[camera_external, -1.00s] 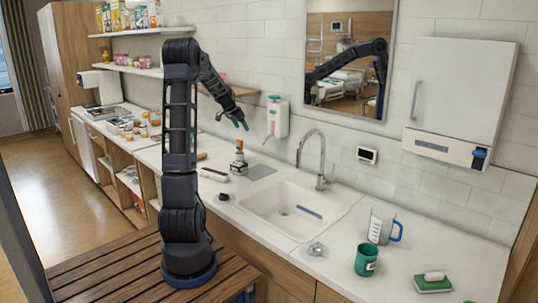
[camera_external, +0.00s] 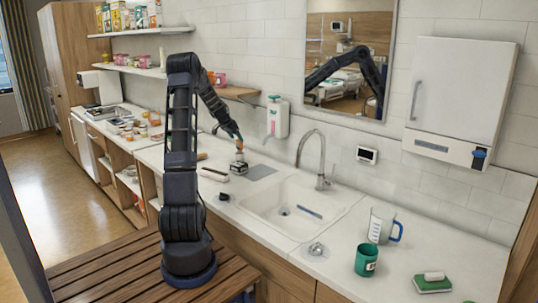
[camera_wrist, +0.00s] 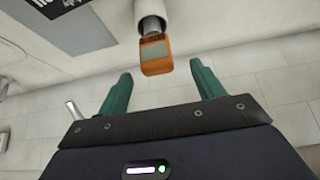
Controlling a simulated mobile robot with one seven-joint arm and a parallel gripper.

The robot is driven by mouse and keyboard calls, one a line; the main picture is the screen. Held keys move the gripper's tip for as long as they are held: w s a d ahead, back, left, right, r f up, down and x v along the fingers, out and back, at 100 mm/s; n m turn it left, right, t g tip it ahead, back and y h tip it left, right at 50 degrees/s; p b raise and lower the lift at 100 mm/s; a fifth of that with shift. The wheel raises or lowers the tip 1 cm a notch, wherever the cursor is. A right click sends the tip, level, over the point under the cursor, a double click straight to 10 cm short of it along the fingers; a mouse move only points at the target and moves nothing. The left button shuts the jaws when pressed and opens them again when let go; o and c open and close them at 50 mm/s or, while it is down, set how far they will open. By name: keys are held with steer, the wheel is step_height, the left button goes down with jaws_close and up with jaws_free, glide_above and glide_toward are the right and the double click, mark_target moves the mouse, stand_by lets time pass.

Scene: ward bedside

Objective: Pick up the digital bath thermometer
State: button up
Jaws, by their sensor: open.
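The digital bath thermometer looks to be the orange device with a grey display (camera_wrist: 155,56) in the wrist view. Its grey stem enters a white holder (camera_wrist: 152,10). In the external view it stands on the counter left of the sink, in a small white and dark stand (camera_external: 239,166), its top mostly hidden by my gripper (camera_external: 237,138). In the wrist view my gripper (camera_wrist: 159,75) is open, with green fingers on either side of the orange body's near end. Clear gaps show on both sides, and I see no contact.
The sink (camera_external: 285,213) and its tap (camera_external: 318,160) are right of the stand. A grey mat (camera_external: 261,172) lies beside it. A soap dispenser (camera_external: 277,118) hangs on the wall behind. A jug (camera_external: 381,225) and green cup (camera_external: 366,260) stand farther right.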

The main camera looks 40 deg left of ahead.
mark_target(238, 140)
steer(key=x, duration=0.5)
steer(key=shift+s+d, duration=0.1)
steer(key=shift+d, duration=0.1)
steer(key=c, duration=1.3)
